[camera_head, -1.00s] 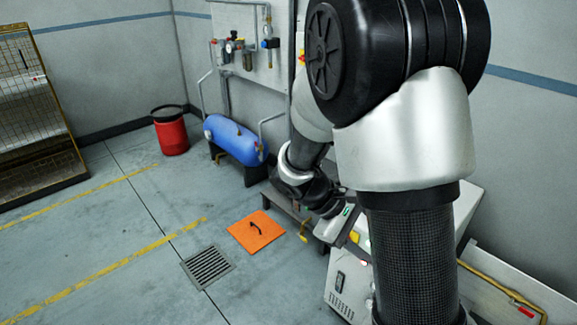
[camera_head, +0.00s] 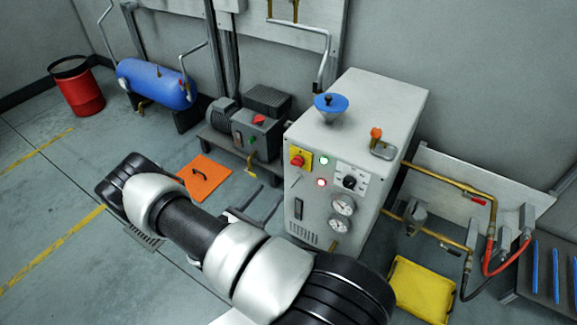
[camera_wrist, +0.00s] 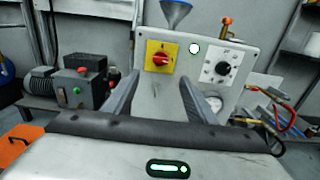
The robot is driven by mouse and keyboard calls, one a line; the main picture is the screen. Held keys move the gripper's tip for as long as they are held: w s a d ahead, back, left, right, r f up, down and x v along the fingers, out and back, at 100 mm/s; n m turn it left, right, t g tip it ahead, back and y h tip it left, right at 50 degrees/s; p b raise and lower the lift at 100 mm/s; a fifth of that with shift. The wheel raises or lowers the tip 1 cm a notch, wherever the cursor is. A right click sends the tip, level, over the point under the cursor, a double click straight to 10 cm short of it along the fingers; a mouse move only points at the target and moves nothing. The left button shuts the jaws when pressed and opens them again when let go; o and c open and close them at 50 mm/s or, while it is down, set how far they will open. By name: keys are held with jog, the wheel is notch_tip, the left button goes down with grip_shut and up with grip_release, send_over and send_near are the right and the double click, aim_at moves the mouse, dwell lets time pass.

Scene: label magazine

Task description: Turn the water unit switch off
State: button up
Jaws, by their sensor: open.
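The water unit (camera_head: 350,110) is a pale grey cabinet right of centre in the head view. Its switch (camera_head: 298,159) is a red knob on a yellow plate on the front panel. In the wrist view the switch (camera_wrist: 161,59) sits straight ahead, near the top middle, with its red handle looking roughly level. My gripper (camera_wrist: 159,77) is open and empty, its two fingers pointing at the panel just below the switch, apart from it.
A black dial (camera_head: 349,182), gauges (camera_head: 343,204) and lit lamps (camera_head: 323,160) share the panel. A blue funnel (camera_head: 331,104) stands on top. A motor unit (camera_head: 258,130) is left of the cabinet. A yellow bin (camera_head: 422,289) and pipes lie right. Floor is open at left.

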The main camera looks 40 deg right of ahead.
aim_at(295, 164)
jog(key=b+x, duration=0.2)
jog(key=x, duration=1.4)
jog(key=shift+d, duration=0.3)
jog(key=shift+c, duration=0.6)
jog(key=c, duration=1)
jog(key=shift+o, duration=0.2)
